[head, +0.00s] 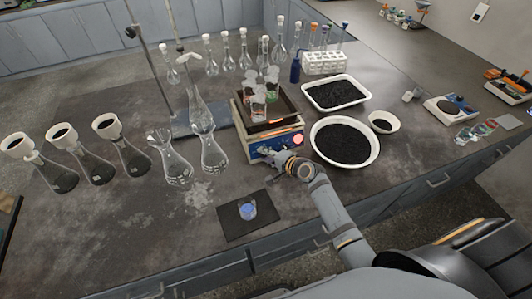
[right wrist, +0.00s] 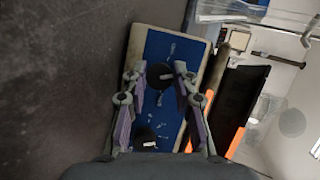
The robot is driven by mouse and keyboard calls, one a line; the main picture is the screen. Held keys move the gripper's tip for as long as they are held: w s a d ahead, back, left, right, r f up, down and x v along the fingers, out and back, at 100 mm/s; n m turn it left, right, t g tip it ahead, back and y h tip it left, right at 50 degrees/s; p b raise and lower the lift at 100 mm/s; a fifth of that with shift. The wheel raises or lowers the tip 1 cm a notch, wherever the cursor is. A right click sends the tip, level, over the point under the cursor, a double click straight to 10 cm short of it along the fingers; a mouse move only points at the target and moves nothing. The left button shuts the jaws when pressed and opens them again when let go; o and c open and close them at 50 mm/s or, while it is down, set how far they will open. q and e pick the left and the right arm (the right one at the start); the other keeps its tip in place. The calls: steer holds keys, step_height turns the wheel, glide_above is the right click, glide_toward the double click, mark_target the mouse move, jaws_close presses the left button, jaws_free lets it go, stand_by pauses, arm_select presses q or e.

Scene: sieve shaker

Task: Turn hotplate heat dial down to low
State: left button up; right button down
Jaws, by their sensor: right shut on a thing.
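The hotplate (head: 298,143) stands near the middle of the bench, with a blue front panel facing my side. In the right wrist view the blue panel (right wrist: 166,46) fills the centre and carries two black dials with pale marks. My right gripper (head: 274,156) is at this panel. In the right wrist view its fingers (right wrist: 160,75) are shut on the upper black dial (right wrist: 160,78), one on each side. The other dial (right wrist: 145,135) lies lower, between the finger bases. I cannot read which dial is for heat, or its setting. My left gripper is not in view.
A dark tray (head: 244,106) with several small beakers sits on the hotplate. A white bowl of black grains (head: 374,158) stands close to the right. Glass flasks (head: 213,158) stand just left.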

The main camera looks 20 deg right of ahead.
steer(key=shift+n, duration=0.3)
stand_by(0.4)
steer(key=c, duration=1.1)
jaws_free()
steer(key=shift+o, duration=0.2)
steer(key=shift+s+d+r, duration=0.15)
steer(key=shift+s, duration=0.15)
steer(key=v, duration=1.1)
steer(key=shift+r, duration=0.2)
steer(key=shift+s, duration=0.1)
